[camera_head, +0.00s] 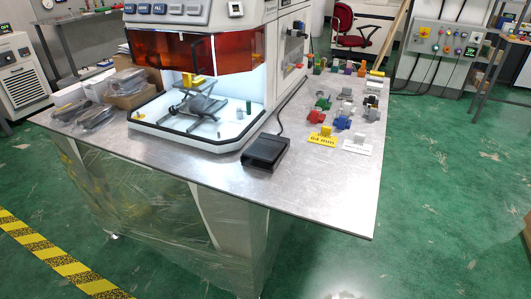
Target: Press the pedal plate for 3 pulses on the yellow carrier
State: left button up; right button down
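The pedal plate (267,148) is a black, low block lying on the metal table in front of the machine's right corner, with a dark cable running back from it. A yellow piece (192,80), perhaps the yellow carrier, sits on top of a grey fixture (199,104) inside the lit chamber of the white machine (215,13). An orange window covers the upper part of the chamber. Nothing touches the pedal. Neither of my grippers shows in the head view.
The metal table (330,202) is bare at its front right. A yellow "64 mm" sign (322,137), a white sign (357,146) and several coloured blocks stand right of the pedal. Wrapped dark packages (125,81) lie at the left. Green floor surrounds the table.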

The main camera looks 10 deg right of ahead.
aim_at(263, 149)
jog(key=k, duration=1.3)
jog(key=u, duration=0.75)
jog(key=i, duration=1.85)
jog(key=z, duration=0.85)
